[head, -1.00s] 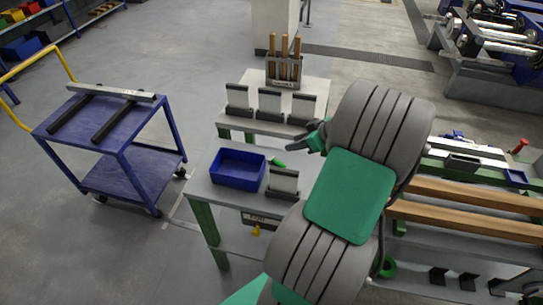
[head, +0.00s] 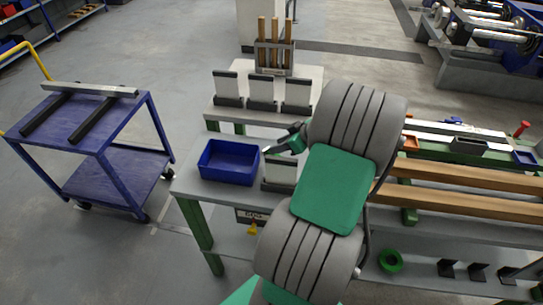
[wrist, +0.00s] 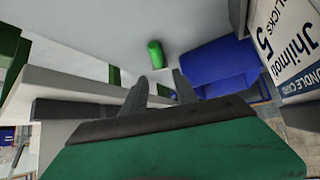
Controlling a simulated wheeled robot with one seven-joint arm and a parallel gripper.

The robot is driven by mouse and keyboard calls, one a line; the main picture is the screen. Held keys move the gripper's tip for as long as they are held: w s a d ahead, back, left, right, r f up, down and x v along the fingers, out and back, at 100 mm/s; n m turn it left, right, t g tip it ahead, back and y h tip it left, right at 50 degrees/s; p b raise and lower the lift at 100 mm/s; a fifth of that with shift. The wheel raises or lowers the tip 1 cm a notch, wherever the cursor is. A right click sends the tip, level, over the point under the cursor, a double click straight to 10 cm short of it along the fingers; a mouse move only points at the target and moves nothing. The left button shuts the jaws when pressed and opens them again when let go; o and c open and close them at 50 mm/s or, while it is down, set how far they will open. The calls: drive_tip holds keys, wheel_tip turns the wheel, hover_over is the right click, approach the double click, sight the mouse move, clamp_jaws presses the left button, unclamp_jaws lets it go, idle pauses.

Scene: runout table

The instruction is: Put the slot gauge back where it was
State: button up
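In the head view my gripper (head: 268,150) is just right of the blue bin (head: 228,163), above the table, and the green object cannot be made out there.
A card in a dark holder (head: 279,172) stands close below my gripper. Three more card holders (head: 262,93) line the raised shelf, with a rack of wooden-handled tools (head: 274,50) behind. A blue trolley (head: 95,125) carrying bars stands left. Floor between trolley and table is clear.

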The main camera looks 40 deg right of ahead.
sight(267, 149)
drive_tip(key=p+x, duration=0.1)
drive_tip(key=x, duration=0.5)
drive_tip(key=shift+r, duration=0.1)
drive_tip(key=shift+s, duration=0.1)
clamp_jaws()
